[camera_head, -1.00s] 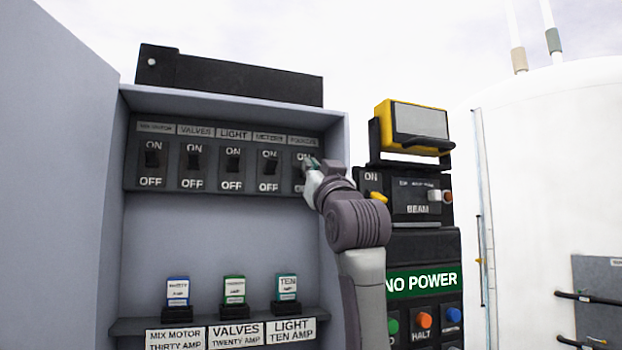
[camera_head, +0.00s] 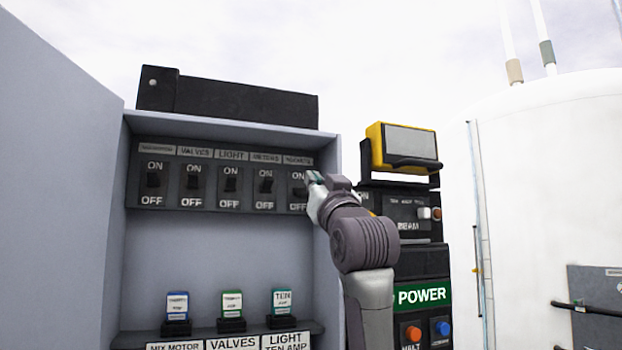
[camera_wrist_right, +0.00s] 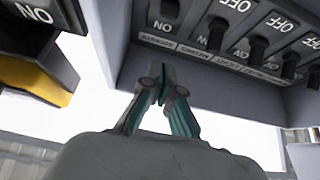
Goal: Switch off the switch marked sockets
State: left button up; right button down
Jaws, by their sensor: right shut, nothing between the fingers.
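The sockets switch (camera_head: 299,191) is the rightmost in the row of switches; the small label (camera_head: 298,160) above it is blurred. Its black lever seems to sit lower, toward OFF, than the levers beside it. In the right wrist view, the same switch (camera_wrist_right: 169,9) shows at the top edge, partly cut off, with its ON mark clear of the lever. My right gripper (camera_head: 313,178) is shut and empty, just right of and in front of this switch. In the wrist view its fingertips (camera_wrist_right: 162,80) are together and appear apart from the lever. My left gripper is not in view.
The mix motor, valves, light and fourth switches stand left of it. The cabinet's side wall (camera_head: 327,165) is close to my right gripper. Fuses (camera_head: 232,306) sit on the shelf below.

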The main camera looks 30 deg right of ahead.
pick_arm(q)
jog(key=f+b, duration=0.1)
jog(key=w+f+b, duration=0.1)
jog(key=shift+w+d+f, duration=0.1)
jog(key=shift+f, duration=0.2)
pick_arm(e)
jog(key=s+f, duration=0.3)
jog(key=f, duration=0.1)
jog(key=shift+s+a, duration=0.25)
jog(key=shift+a, duration=0.1)
jog(key=shift+s+r, duration=0.1)
